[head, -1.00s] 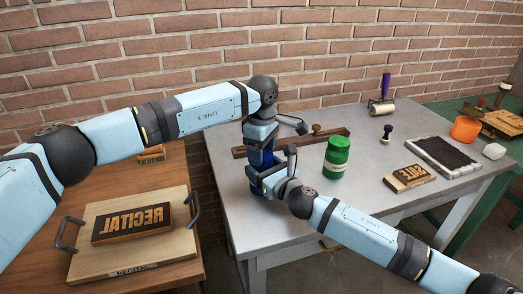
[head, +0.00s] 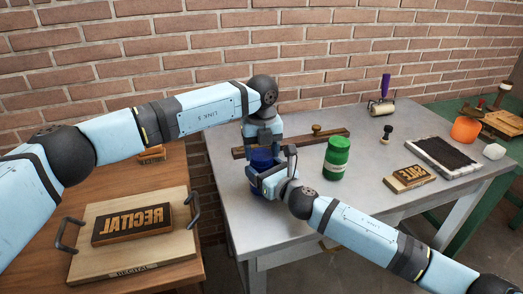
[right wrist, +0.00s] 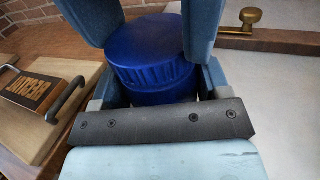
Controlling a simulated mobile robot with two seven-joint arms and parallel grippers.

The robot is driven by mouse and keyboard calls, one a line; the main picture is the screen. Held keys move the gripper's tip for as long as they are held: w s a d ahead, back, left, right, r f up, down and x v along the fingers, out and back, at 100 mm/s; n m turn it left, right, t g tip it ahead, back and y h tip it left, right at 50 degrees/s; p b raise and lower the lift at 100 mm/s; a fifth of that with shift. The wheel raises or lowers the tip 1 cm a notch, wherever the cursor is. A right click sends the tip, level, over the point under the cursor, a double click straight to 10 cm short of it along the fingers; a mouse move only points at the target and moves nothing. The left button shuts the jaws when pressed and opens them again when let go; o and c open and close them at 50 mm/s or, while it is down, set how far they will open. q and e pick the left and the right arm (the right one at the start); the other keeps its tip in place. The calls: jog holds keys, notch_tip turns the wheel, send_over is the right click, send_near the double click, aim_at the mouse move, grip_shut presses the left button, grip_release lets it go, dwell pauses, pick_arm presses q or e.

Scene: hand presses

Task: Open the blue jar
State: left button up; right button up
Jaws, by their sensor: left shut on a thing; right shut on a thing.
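The blue jar (head: 262,160) stands upright on the grey table, near its left side, and is partly hidden by my grippers. In the right wrist view its ribbed blue lid (right wrist: 150,52) is on top of the jar body (right wrist: 160,93). My left gripper (head: 263,148) comes from above and is shut on the lid; its fingers show at both sides of the lid in the right wrist view. My right gripper (head: 262,178) comes from the front right and is shut on the jar body.
A green jar (head: 337,158) stands to the right. A wooden bar with a brass knob (head: 317,130) lies behind. A SALE block (head: 410,178), an ink slab (head: 443,156) and a roller (head: 381,107) are farther right. A RECITAL block (head: 132,224) lies on a handled board on the left table.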

aim_at(262, 154)
pick_arm(q)
jog(key=n, duration=0.4)
jog(key=shift+n, duration=0.3)
jog(key=n, duration=0.5)
jog(key=shift+n, duration=0.3)
jog(key=shift+r, duration=0.2)
jog(key=shift+r, duration=0.95)
jog(key=shift+r, duration=2)
pick_arm(e)
jog(key=o, duration=1.8)
